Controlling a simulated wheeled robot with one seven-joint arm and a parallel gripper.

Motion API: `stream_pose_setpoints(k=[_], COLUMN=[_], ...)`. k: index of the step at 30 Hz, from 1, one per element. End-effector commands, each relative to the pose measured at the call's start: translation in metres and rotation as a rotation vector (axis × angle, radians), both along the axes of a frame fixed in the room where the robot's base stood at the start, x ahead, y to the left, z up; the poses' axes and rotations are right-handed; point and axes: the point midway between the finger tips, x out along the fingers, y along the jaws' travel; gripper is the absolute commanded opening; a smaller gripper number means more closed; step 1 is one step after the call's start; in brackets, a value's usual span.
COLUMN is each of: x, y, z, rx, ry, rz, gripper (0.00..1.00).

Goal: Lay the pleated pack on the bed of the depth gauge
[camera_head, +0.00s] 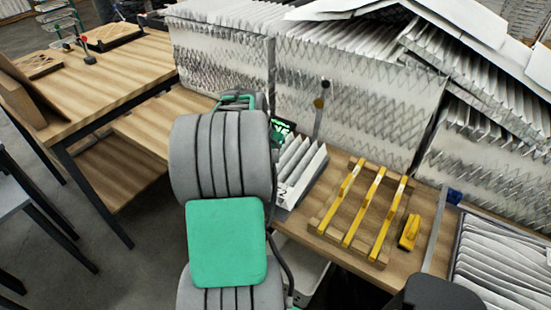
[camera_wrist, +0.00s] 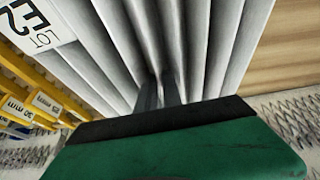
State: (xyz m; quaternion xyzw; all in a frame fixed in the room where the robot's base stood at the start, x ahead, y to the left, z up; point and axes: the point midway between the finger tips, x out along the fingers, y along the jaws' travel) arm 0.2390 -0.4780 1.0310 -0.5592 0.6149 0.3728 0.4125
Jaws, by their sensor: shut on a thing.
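The pleated pack (camera_head: 302,168) is white and grey with a label on its near side. In the wrist view the pack (camera_wrist: 215,45) fills the top, and its label (camera_wrist: 38,25) shows at the left. My gripper (camera_wrist: 160,92) is shut on the pack's pleats, which bunch between the dark fingers. In the head view my arm hides most of the gripper. To the right of the pack is a wooden frame with yellow bars (camera_head: 364,210); the bars carry "mm" labels in the wrist view (camera_wrist: 45,100). I take this frame for the depth gauge. Its bed looks empty.
Large pleated filters (camera_head: 350,115) stand behind the bench. A small yellow block (camera_head: 409,232) lies right of the bars, before a metal strip (camera_head: 436,232). A tray of pleated pieces (camera_head: 505,262) is at the right. A thin post with knobs (camera_head: 319,110) stands behind the pack.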

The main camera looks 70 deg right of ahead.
Motion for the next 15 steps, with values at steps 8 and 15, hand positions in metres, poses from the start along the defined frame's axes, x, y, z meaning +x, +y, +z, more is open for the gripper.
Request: stream_pose_setpoints(k=[8, 15], x=[0.010, 0.009], y=[-0.008, -0.008], z=[0.001, -0.023], rx=[0.000, 0.000], ry=[0.001, 0.001], rz=[-0.058, -0.060], gripper=[0.00, 0.00])
